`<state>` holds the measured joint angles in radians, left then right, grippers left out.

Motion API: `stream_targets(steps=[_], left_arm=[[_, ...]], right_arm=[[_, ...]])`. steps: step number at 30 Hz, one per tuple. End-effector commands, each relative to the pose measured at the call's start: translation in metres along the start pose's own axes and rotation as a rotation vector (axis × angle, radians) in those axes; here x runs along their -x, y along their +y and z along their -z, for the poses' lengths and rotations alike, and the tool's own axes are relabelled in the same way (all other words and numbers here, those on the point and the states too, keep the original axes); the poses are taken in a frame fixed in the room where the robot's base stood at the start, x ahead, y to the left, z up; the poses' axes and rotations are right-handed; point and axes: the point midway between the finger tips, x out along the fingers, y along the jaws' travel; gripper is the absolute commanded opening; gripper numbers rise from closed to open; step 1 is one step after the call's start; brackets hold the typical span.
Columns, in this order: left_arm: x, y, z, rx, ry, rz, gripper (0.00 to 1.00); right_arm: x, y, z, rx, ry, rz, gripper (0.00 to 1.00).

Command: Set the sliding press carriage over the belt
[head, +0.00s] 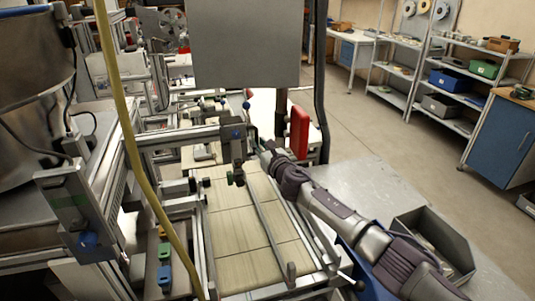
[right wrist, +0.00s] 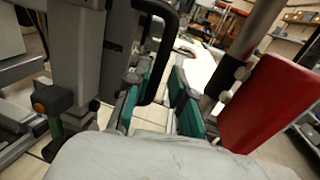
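The press carriage (head: 233,148) is a grey-black block at the right end of a horizontal rail (head: 180,138). In the head view it appears above the far part of the cream, tiled belt (head: 240,225). A black bow handle (right wrist: 168,25) shows on the carriage side in the right wrist view. My right gripper (head: 262,150) is at the carriage's right side. Its green-padded fingers (right wrist: 160,105) are apart, with the handle's lower end close to the left finger. I cannot tell whether they touch. My left gripper is not in view.
A red block (head: 299,131) on a post stands just right of my right gripper. A yellow hose (head: 125,130) hangs at the left. A grey bin (head: 437,240) sits on the table at the right. Shelves (head: 450,85) stand at the back right, with open floor before them.

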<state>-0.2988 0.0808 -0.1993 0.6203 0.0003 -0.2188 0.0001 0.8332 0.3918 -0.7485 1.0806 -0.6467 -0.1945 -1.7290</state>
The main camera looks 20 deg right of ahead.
Motion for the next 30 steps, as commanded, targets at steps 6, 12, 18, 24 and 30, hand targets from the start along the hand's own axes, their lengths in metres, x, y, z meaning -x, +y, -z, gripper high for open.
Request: stream_targets(steps=[6, 12, 18, 24, 30], left_arm=[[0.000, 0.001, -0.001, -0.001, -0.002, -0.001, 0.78], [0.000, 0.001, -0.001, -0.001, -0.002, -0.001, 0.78], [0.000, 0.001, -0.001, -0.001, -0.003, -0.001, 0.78], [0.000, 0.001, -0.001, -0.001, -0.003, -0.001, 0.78], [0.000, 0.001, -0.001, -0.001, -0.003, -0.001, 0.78]], right_arm=[[0.034, -0.001, 0.001, 0.004, 0.001, -0.002, 0.23], [0.074, -0.001, 0.002, 0.002, 0.003, -0.002, 0.23], [0.103, -0.001, 0.002, 0.001, 0.003, -0.001, 0.23], [0.114, -0.001, 0.001, 0.000, 0.001, 0.000, 0.23], [0.114, -0.001, 0.000, 0.000, 0.001, 0.000, 0.23]])
